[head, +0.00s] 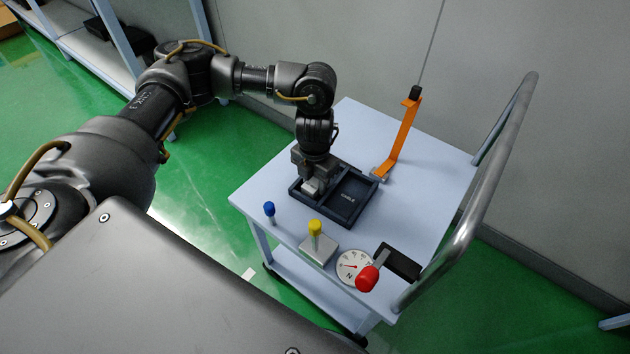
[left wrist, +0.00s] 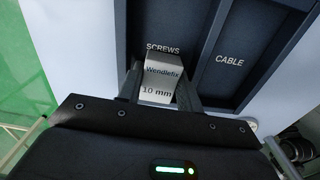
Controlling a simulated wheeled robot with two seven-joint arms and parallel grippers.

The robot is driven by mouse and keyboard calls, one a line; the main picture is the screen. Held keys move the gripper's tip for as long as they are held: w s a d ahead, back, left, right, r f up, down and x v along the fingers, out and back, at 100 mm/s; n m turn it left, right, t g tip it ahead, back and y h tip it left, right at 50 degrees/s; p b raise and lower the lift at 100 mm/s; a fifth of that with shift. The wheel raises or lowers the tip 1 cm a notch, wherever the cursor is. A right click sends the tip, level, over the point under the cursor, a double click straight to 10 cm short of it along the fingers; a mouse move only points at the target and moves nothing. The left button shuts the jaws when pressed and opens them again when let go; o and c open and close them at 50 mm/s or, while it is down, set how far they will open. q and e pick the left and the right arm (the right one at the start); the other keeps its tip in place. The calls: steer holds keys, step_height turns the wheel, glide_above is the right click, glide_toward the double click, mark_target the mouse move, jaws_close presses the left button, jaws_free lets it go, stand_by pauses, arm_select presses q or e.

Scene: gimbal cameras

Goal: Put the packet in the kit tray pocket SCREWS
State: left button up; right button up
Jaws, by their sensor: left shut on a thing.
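The packet is a small pale block (left wrist: 158,77) printed "Wendlefix" and "10 mm". My left gripper (head: 312,184) points down over the left part of the dark kit tray (head: 372,196). Its two fingers (left wrist: 159,88) are shut on the packet's sides in the left wrist view. The packet (head: 311,187) also shows just under the gripper in the head view. The label SCREWS (left wrist: 163,48) is just beyond the packet, and the CABLE pocket (left wrist: 232,75) is to its right and empty. I cannot tell whether the packet touches the pocket floor. My right gripper is not in view.
The tray stands on a pale cart top (head: 425,178). An orange post (head: 403,137) is behind it. A blue-capped item (head: 269,210), a yellow-capped item (head: 315,229), a round dial (head: 353,267) and a red knob (head: 367,279) are in front. A metal handle (head: 490,170) edges the right.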

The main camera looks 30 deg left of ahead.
mark_target(315, 182)
arm_select(q)
steer(key=shift+f, duration=0.15)
steer(key=o, duration=0.7)
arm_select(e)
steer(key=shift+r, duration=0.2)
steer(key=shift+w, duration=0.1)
arm_select(q)
steer(key=shift+r, duration=0.35)
steer(key=shift+r+p, duration=1.2)
steer(key=shift+r, duration=4.6)
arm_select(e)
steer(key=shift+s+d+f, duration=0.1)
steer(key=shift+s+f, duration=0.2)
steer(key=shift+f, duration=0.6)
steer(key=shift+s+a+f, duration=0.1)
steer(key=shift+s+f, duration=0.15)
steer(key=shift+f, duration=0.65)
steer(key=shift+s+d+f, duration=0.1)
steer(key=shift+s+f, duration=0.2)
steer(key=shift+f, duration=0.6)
